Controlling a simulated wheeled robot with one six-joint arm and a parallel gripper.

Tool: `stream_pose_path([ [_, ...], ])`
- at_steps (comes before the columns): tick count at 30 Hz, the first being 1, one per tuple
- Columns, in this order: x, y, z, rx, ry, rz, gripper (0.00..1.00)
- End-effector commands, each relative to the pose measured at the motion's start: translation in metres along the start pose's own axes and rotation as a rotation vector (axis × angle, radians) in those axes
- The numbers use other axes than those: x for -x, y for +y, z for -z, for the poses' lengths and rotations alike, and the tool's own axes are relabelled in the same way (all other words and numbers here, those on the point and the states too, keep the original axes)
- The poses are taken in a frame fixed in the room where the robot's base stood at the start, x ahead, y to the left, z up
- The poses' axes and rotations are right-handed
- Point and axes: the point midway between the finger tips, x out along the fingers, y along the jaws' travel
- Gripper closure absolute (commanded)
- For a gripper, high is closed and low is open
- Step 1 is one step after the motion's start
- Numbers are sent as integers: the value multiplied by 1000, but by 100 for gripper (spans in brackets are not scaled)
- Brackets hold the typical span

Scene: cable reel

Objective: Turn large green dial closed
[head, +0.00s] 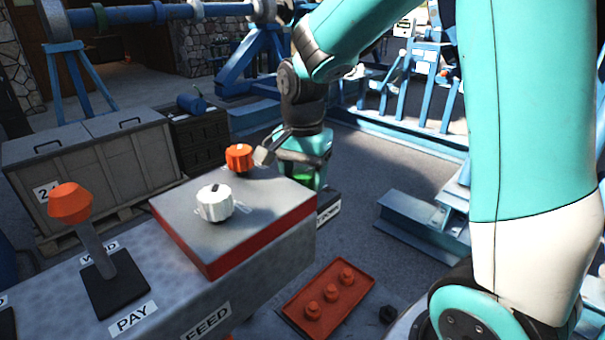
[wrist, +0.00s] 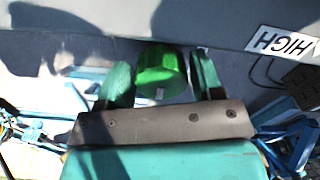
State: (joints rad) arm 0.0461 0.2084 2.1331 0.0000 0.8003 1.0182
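The large green dial (wrist: 158,72) shows in the wrist view, upper middle, on the grey side of the console. My gripper (wrist: 162,62) has its two teal fingers apart, one on each side of the dial. The left finger is very close to the dial and a narrow gap shows on the right. I cannot tell whether either finger touches it. In the head view my gripper (head: 306,165) is at the far right end of the console, and the dial is largely hidden by it.
The console top carries a white knob (head: 215,204) and an orange knob (head: 239,158), the latter close to my gripper. An orange-topped lever (head: 71,203) stands at left. A red tray (head: 329,297) with orange knobs lies below. A HIGH label (wrist: 284,42) is right of the dial.

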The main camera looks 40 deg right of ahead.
Motion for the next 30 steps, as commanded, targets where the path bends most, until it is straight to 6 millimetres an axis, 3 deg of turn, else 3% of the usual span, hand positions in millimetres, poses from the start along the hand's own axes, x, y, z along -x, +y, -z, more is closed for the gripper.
stream_pose_path([
  [1, 0, 0, 0, 0, 0, 0, 51],
  [4, 0, 0, 0, 0, 0, 0, 73],
  [17, 1, 0, 0, 77, 0, 0, 73],
  [30, 2, 2, 1, 441, 0, 0, 73],
])
